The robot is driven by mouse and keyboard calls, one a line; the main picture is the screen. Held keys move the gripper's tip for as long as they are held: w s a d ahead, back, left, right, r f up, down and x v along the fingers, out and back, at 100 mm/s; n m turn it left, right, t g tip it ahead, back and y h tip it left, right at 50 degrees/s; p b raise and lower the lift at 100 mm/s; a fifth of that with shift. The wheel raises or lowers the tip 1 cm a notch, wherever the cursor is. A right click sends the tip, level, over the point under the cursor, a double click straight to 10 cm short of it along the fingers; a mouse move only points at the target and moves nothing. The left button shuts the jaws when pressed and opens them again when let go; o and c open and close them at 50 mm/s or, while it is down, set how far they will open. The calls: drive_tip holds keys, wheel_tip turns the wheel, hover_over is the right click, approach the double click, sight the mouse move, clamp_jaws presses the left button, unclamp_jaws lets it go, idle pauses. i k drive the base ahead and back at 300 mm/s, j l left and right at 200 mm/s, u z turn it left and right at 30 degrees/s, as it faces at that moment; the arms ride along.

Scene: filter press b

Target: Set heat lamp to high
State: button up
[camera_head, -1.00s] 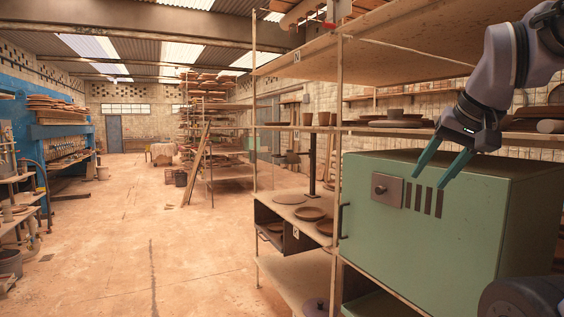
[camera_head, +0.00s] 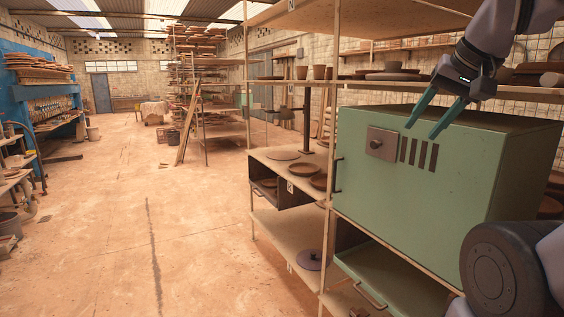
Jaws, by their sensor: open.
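My gripper (camera_head: 421,132) is open and empty, its two teal fingers pointing down and left. In the picture it overlaps the upper front of a green cabinet (camera_head: 470,185), right of a dark round knob (camera_head: 376,145) on a square brown plate. I cannot tell how far the fingers are from the cabinet face. Nothing in view is clearly a heat lamp, and I cannot tell whether this knob belongs to one. A dark upright post (camera_head: 307,120) stands on the shelf left of the cabinet. The knob's setting is too small to read.
Shelving (camera_head: 333,210) surrounds the cabinet, with brown plates (camera_head: 320,181) on its left part. Below, a green drawer-like part (camera_head: 385,280) with a handle sticks out. A purple-grey lid (camera_head: 311,260) lies on the lower shelf. The floor (camera_head: 150,230) to the left is open.

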sight(283, 114)
drive_tip(key=i+j, duration=0.8)
drive_tip(key=i+j+z, duration=0.1)
drive_tip(key=i+j, duration=0.3)
drive_tip(key=j, duration=0.15)
drive_tip(key=i+j, duration=0.8)
drive_tip(key=j, duration=0.2)
drive_tip(key=i+j+z, duration=0.1)
drive_tip(key=i+j, duration=0.65)
drive_tip(key=j, duration=0.25)
drive_tip(key=i+j, duration=0.35)
drive_tip(key=j, duration=0.15)
drive_tip(key=z, duration=0.05)
